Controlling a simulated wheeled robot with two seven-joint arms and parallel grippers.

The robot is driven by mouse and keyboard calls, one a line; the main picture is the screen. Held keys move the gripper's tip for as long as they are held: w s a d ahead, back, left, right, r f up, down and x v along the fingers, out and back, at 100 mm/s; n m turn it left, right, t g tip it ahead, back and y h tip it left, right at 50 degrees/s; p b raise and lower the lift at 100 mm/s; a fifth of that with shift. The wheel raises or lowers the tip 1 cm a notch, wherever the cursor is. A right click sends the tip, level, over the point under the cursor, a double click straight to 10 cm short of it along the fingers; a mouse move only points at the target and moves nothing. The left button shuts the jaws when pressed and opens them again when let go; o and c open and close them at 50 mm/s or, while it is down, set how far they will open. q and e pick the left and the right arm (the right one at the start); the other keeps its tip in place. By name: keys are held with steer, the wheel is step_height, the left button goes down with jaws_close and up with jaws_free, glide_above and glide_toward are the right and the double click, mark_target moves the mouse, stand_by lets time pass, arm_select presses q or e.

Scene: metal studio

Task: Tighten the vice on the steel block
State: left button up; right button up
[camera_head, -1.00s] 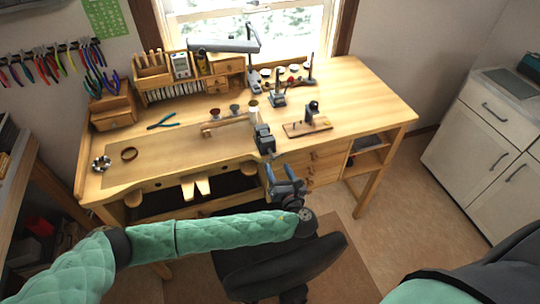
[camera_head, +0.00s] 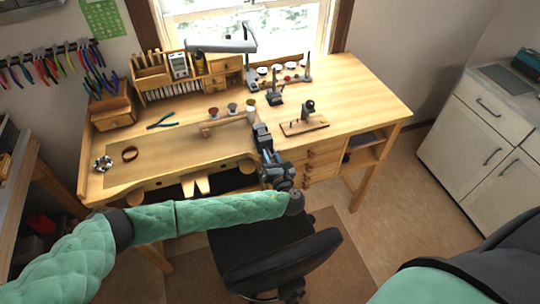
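The dark vice (camera_head: 262,138) is fixed at the front edge of the wooden workbench (camera_head: 350,100), right of its curved cut-out. I cannot make out the steel block apart from the vice at this size. My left gripper (camera_head: 270,160) is at the front end of the vice, with its fingers pointing at it. The fingers overlap the vice's front in the picture, so I cannot tell whether they touch or hold its handle. The wrist hides the area below. My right gripper is out of view.
A black chair (camera_head: 275,262) stands below my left forearm. Pliers (camera_head: 162,121), small cups (camera_head: 232,108) and a small wooden-based stand (camera_head: 304,127) are on the bench. White cabinets (camera_head: 485,130) stand at the right.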

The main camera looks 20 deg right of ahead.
arm_select(q)
jaws_close()
stand_by(0.8)
steer(key=o, duration=0.8)
jaws_free()
